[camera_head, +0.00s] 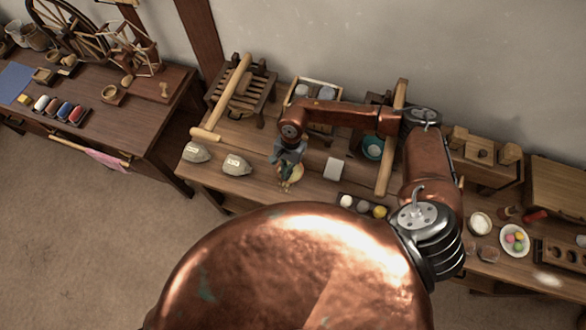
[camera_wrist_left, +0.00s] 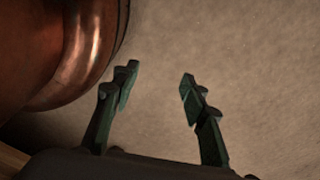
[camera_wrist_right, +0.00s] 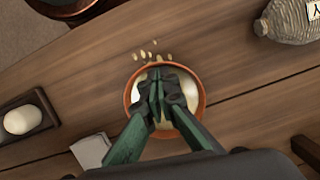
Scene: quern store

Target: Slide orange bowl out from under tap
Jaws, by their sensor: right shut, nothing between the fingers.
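An orange-rimmed bowl (camera_wrist_right: 203,92) with a pale inside stands on the wooden table in the right wrist view. It also shows, partly hidden by the gripper, in the head view (camera_head: 297,171). My right gripper (camera_wrist_right: 158,78) is shut with nothing between its fingers. Its fingertips are over the bowl's opening; how deep they reach I cannot tell. In the head view this gripper (camera_head: 287,184) points down at the bowl. I cannot make out a tap at the bowl. My left gripper (camera_wrist_left: 160,76) is open and empty over the floor, seen only in the left wrist view.
Pale grains (camera_wrist_right: 150,52) lie beside the bowl. A dark tray (camera_head: 362,206) with small balls is at the front edge. A wooden rack (camera_head: 243,92) stands behind.

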